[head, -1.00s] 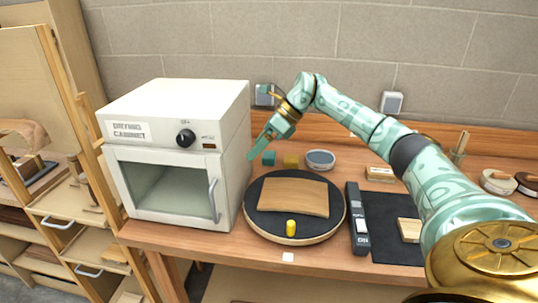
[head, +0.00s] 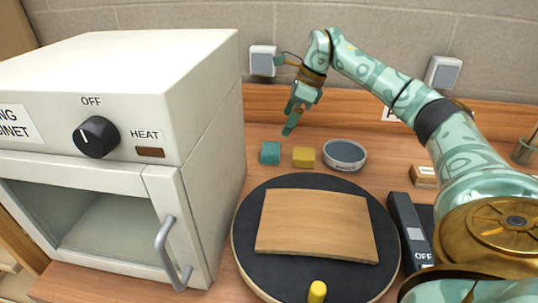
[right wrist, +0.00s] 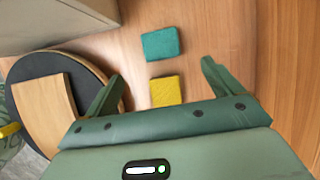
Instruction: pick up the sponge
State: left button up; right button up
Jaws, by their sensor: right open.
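Two small sponge-like blocks lie side by side on the wooden bench, a teal one (head: 270,152) and a yellow one (head: 304,157). I cannot tell for certain which is the sponge. In the right wrist view the teal block (right wrist: 160,43) lies farther out, and the yellow block (right wrist: 166,91) lies between the lines of the two fingers. My right gripper (head: 289,130) is open and empty, pointing down above and behind the blocks in the head view. Its spread fingers also show in the wrist view (right wrist: 162,69).
A white drying cabinet (head: 205,110) stands close on the left. A round black board (head: 248,225) with a curved wood piece (head: 318,223) and a yellow peg (head: 317,291) is in front. A grey-topped round dish (head: 345,154) sits right of the blocks.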

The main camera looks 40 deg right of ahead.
aim_at(271, 148)
jog(key=b+x, duration=0.1)
jog(key=x, duration=0.5)
jog(key=shift+w+f+b, duration=0.1)
jog(key=shift+b, duration=0.25)
jog(key=shift+w+a+f+b, duration=0.1)
jog(key=shift+a+f+b, duration=0.1)
jog(key=shift+f, duration=0.15)
jog(key=shift+w+a+f+b, duration=0.1)
jog(key=shift+f+b, duration=0.05)
jog(key=shift+f, duration=0.15)
jog(key=b+x, duration=0.2)
jog(key=x, duration=0.2)
jog(key=shift+w+f, duration=0.25)
jog(key=shift+s+r, duration=0.1)
jog(key=shift+r, duration=0.1)
pick_arm(q)
jog(key=f, duration=0.1)
jog(key=s+f, duration=0.1)
jog(key=f, duration=0.2)
jog(key=shift+s+d+f, duration=0.1)
jog(key=shift+s+f, duration=0.2)
pick_arm(e)
jog(key=c, duration=1.1)
jog(key=shift+o, duration=0.2)
jog(key=shift+r, duration=0.1)
